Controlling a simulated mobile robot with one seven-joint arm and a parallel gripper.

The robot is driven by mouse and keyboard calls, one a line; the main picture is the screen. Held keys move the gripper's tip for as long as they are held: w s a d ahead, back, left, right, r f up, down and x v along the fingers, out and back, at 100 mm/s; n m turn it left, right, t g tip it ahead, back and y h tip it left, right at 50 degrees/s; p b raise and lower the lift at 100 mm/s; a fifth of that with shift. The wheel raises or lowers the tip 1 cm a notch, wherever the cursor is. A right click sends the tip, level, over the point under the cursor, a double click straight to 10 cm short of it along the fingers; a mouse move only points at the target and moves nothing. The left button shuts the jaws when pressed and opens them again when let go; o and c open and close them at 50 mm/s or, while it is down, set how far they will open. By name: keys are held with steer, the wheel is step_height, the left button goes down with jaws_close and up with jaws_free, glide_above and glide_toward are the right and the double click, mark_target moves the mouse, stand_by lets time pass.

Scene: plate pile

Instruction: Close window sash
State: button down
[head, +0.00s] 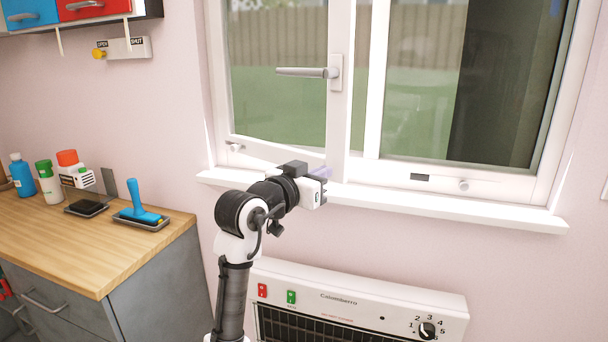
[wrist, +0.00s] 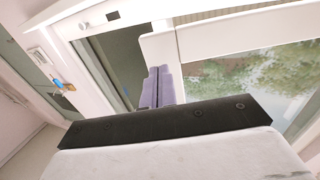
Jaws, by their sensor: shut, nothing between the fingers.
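The window sash (head: 338,112) is the white-framed left pane with a grey handle (head: 308,72) lying level. Its lower right corner stands slightly out from the window frame, so it looks ajar. My gripper (head: 322,173) is at that lower corner, just above the sill. Its purple fingers (wrist: 157,88) are shut and empty in the wrist view, close beside the white sash edge (wrist: 215,32). Whether they touch the sash I cannot tell. The head view hides most of the fingers behind the gripper body.
A white sill (head: 450,207) runs below the window, with a heater (head: 360,298) under it. A wooden counter (head: 90,250) at left holds bottles and a blue-handled tool (head: 140,205). A yellow knob (head: 99,54) sits on a wall plate marked OPEN and SHUT.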

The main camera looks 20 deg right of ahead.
steer(key=shift+x, duration=1.2)
